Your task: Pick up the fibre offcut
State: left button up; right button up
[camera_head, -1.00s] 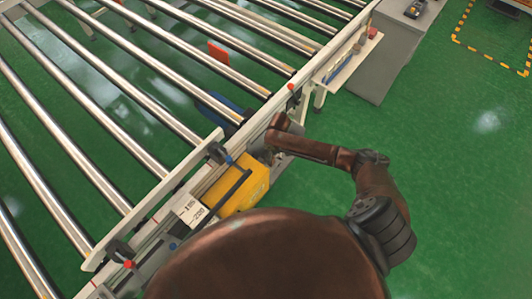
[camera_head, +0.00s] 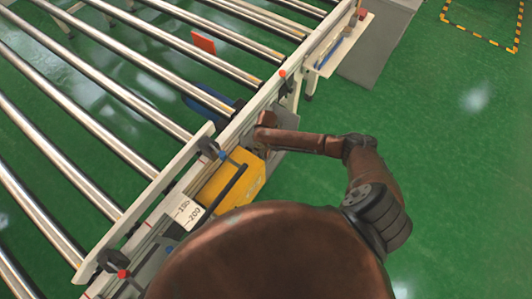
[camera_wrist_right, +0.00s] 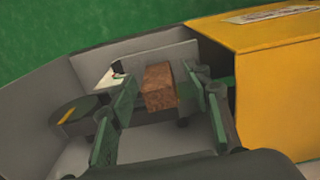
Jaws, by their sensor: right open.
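The fibre offcut appears to be the small brown block (camera_wrist_right: 160,88) in the right wrist view. It lies in a grey tray (camera_wrist_right: 45,110) and is not discernible in the head view. My right gripper (camera_wrist_right: 163,103) is open, with its green fingers on either side of the block. I cannot tell whether they touch it. In the head view my right gripper (camera_head: 262,142) is low beside the conveyor's edge, partly hidden by my own arm. My left gripper does not show.
A yellow box (camera_wrist_right: 275,75) stands right against the tray; it also shows in the head view (camera_head: 233,180). The roller conveyor (camera_head: 100,110) fills the left. A side shelf (camera_head: 340,45) holds small tools.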

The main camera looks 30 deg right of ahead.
jog(key=shift+r, duration=0.1)
jog(key=c, duration=0.9)
jog(key=shift+c, duration=0.2)
jog(key=shift+r, duration=0.15)
